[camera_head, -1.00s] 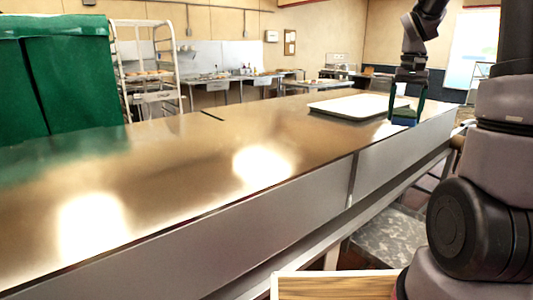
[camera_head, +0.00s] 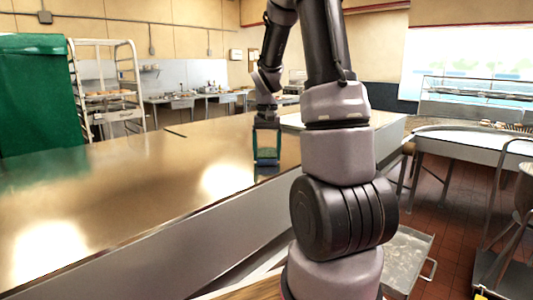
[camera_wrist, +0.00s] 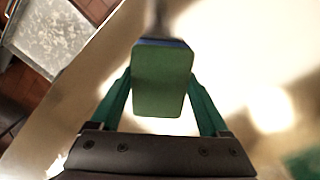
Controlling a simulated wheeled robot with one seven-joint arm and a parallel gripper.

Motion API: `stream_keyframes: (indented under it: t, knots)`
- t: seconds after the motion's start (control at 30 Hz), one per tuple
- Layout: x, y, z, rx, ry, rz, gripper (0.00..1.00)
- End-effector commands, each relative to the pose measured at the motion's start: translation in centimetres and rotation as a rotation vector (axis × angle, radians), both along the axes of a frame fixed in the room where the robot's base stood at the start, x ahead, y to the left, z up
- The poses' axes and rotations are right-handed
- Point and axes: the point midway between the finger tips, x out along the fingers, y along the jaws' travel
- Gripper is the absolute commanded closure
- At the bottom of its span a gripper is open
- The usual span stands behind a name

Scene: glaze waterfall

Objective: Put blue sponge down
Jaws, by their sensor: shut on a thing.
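My gripper (camera_head: 266,150) has green fingers and is shut on the blue sponge (camera_head: 267,163), over the shiny metal counter (camera_head: 120,190). In the wrist view the sponge (camera_wrist: 162,80) sits between the two fingers, with a green face towards the camera and a blue edge at the far end. The sponge is low, close to the counter top near its right-hand edge. I cannot tell whether it touches the surface.
The counter left of the gripper is clear. A green covered rack (camera_head: 42,100) stands at far left. A metal tray (camera_head: 407,258) sits low at right.

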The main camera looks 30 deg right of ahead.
Motion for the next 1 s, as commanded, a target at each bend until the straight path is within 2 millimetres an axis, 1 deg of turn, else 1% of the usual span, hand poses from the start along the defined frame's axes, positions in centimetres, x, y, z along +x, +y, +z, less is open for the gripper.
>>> stream_keyframes:
  t: [0.3, 0.33, 0.37, 0.4, 0.63, 0.73, 0.87, 1.0]
  knots:
    - [0.0, 0.0, -0.3, 0.0, 0.001, -0.001, 0.82]
    - [0.0, 0.0, -0.3, 0.0, 0.0, -0.001, 0.17]
    - [0.0, 0.0, -0.3, 0.0, 0.0, -0.001, 0.06]
    - [0.0, 0.0, -0.3, 0.0, 0.0, -0.001, 0.0]
    - [0.0, 0.0, -0.2, 0.0, -0.001, -0.001, 0.0]
    - [0.1, 0.0, 0.5, 0.0, -0.003, 0.0, 0.0]
    - [0.1, 0.0, 2.5, -0.001, -0.006, -0.001, 0.0]
    - [0.1, 0.0, 5.7, -0.001, -0.006, -0.001, 0.0]
